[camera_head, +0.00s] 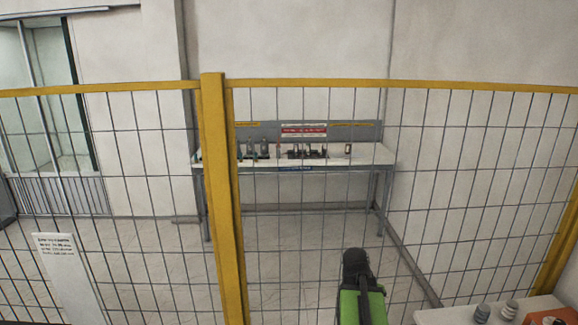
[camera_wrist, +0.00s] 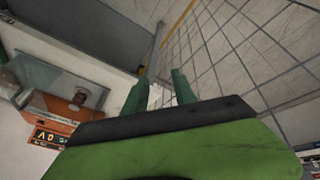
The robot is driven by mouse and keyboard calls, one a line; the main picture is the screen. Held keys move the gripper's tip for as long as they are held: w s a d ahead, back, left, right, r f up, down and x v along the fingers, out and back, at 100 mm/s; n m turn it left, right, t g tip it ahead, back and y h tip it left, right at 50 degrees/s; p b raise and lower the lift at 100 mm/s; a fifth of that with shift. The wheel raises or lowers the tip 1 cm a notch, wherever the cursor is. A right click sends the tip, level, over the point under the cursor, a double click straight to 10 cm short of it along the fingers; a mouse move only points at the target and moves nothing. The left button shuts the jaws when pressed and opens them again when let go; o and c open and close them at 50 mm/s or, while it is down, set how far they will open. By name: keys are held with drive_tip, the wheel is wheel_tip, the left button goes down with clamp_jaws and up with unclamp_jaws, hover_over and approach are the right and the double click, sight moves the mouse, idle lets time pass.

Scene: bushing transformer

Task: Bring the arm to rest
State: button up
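My gripper (camera_wrist: 159,86) shows in the wrist view as two green fingers beyond a dark band and a green body. The fingers stand apart, with nothing held between them. In the head view, part of my green and black arm (camera_head: 360,290) rises from the bottom edge, right of centre, in front of the mesh fence. The fingers cannot be made out in the head view.
A yellow-framed mesh fence (camera_head: 213,190) spans the head view, with a bench (camera_head: 372,153) carrying small parts behind it. A white table (camera_head: 448,315) at bottom right holds grey ribbed pieces (camera_head: 482,312) and an orange object (camera_head: 550,317). An orange device (camera_wrist: 62,112) is left in the wrist view.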

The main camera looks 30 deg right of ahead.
drive_tip(key=w+a+f+n+t+y+b, duration=0.1)
drive_tip(key=w+a+f+n+b, duration=0.2)
drive_tip(key=a, duration=0.6)
drive_tip(key=w+a+f+n+b, duration=0.2)
drive_tip(key=w+a+f, duration=0.3)
drive_tip(key=a, duration=0.4)
drive_tip(key=w+a+f+n+t+y+b, duration=0.1)
drive_tip(key=w+a+f+n+b, duration=0.1)
drive_tip(key=w+a, duration=0.45)
drive_tip(key=s+a+f+n+g+y+b, duration=0.1)
drive_tip(key=a+n, duration=0.6)
drive_tip(key=a, duration=1)
drive_tip(key=shift+s+f+y+b, duration=0.6)
drive_tip(key=shift+s+f, duration=0.2)
drive_tip(key=shift+s, duration=0.4)
